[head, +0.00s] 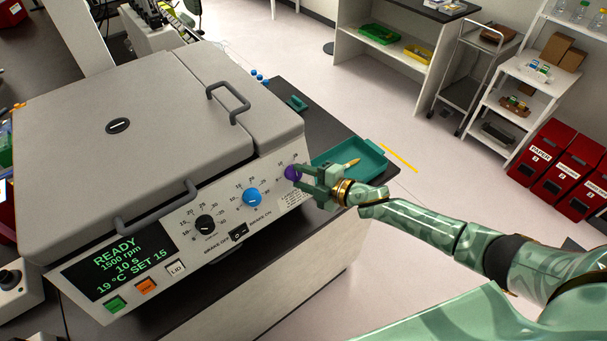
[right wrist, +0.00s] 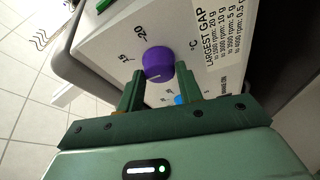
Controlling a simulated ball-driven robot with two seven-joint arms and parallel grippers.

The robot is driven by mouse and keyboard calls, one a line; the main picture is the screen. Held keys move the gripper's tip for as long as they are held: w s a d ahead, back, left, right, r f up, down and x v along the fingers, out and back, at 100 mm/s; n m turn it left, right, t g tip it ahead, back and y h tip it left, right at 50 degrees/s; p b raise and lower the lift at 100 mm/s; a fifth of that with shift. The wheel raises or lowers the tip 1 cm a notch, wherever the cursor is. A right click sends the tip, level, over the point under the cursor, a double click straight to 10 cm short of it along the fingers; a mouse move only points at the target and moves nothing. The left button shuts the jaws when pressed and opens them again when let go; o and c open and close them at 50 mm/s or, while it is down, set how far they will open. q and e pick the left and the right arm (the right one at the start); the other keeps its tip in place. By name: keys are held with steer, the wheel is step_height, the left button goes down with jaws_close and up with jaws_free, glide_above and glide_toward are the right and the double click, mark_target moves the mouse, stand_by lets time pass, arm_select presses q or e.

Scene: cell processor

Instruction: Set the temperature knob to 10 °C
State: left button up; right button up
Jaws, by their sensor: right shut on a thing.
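The purple temperature knob (head: 291,173) sits at the right end of the machine's front panel. In the right wrist view the purple knob (right wrist: 158,60) has the marks 15 and 20 to its upper left and a °C label to its right. My right gripper (head: 299,177) reaches it from the right and is shut on it, one finger on each side; its fingers also show in the right wrist view (right wrist: 159,86). The display (head: 122,263) reads READY, 1500 rpm, 10 s, 19 °C SET 15. My left gripper is not in view.
A blue knob (head: 251,197) and a black knob (head: 205,225) are left of the purple one. A brake switch (head: 238,234) sits below them. The grey lid (head: 125,130) is closed. A green tray (head: 350,160) lies on the bench right of the machine, close behind my gripper.

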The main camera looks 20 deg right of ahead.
steer(key=n, duration=0.1)
steer(key=n+p, duration=0.1)
steer(key=n+g+p, duration=0.1)
steer(key=n, duration=0.1)
steer(key=shift+r+h, duration=0.25)
steer(key=shift+h, duration=0.05)
steer(key=shift+n+g+h+p, duration=0.3)
steer(key=shift+n+p, duration=0.5)
steer(key=shift+p, duration=0.05)
steer(key=shift+f, duration=0.1)
steer(key=o, duration=1)
steer(key=shift+s+d+r, duration=0.2)
steer(key=shift+b+v, duration=0.4)
steer(key=shift+v, duration=7.35)
